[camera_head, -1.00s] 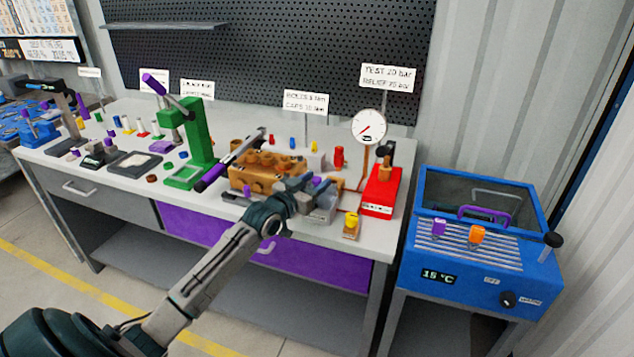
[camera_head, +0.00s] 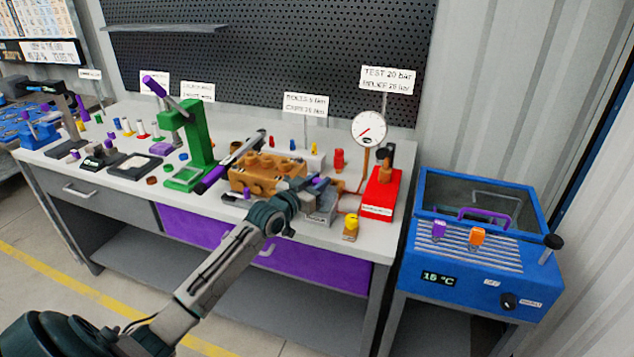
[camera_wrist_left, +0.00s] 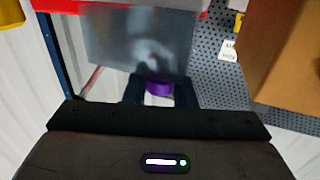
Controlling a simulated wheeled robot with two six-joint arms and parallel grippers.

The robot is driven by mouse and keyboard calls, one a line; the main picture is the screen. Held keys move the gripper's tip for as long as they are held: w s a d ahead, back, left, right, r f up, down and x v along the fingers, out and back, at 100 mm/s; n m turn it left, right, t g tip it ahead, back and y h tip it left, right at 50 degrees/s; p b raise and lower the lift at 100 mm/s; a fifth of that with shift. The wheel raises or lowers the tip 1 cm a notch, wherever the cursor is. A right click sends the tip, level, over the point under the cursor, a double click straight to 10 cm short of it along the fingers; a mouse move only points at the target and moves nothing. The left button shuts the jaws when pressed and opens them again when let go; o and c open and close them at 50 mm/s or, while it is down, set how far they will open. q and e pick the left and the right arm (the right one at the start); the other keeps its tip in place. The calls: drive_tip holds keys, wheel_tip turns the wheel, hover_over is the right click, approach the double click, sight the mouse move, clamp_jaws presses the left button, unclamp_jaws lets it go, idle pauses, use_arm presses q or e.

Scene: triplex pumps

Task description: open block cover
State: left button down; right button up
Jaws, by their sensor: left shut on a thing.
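The grey block (camera_head: 319,218) with a see-through grey cover stands at the front right of the bench, right of the brown pump body (camera_head: 262,180). My left gripper (camera_head: 310,183) is at the block's top. In the left wrist view, a small purple knob (camera_wrist_left: 160,88) sits between the two dark fingertips, and my gripper is shut on it. The hazy grey cover panel (camera_wrist_left: 140,40) shows just beyond the knob. My wrist and fingers hide part of the block in the head view, so I cannot tell how far the cover is tilted. My right gripper is not in view.
A red test pump (camera_head: 381,193) and a dial gauge (camera_head: 369,129) stand close on the right. A yellow-topped piece (camera_head: 351,226) is at the bench's front edge. A green press (camera_head: 195,140) stands left. A blue bath (camera_head: 480,260) stands right of the bench.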

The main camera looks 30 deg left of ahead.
sight(326, 192)
use_arm(q)
drive_tip(key=shift+w+d+r+m+g+p, duration=0.15)
drive_tip(key=shift+d+r+m+g+p, duration=0.2)
drive_tip(key=shift+d+r+m, duration=0.45)
drive_tip(key=shift+w+d+r+m+g+p, duration=0.15)
drive_tip(key=shift+d+m+p, duration=0.1)
drive_tip(key=shift+m, duration=0.2)
drive_tip(key=shift+d+f+m+g+p, duration=0.1)
drive_tip(key=shift+d+m+p, duration=0.1)
drive_tip(key=shift+m, duration=0.25)
drive_tip(key=shift+w+d+r+m+g+y+p, duration=0.2)
drive_tip(key=shift+d+m+p, duration=0.2)
drive_tip(key=shift+d+m, duration=0.15)
drive_tip(key=shift+w+d+r+m+g+y+p, duration=0.1)
drive_tip(key=shift+d+r+m+g+p, duration=0.1)
drive_tip(key=shift+d+m+p, duration=0.35)
drive_tip(key=w+d+f+m+g+y+p, duration=0.1)
drive_tip(key=d+f+m+y+p, duration=0.2)
drive_tip(key=d+m+p, duration=0.3)
drive_tip(key=shift+w+d+m+g, duration=0.25)
drive_tip(key=shift+m+g, duration=0.15)
drive_tip(key=shift+m, duration=0.5)
drive_tip(key=shift+y, duration=0.3)
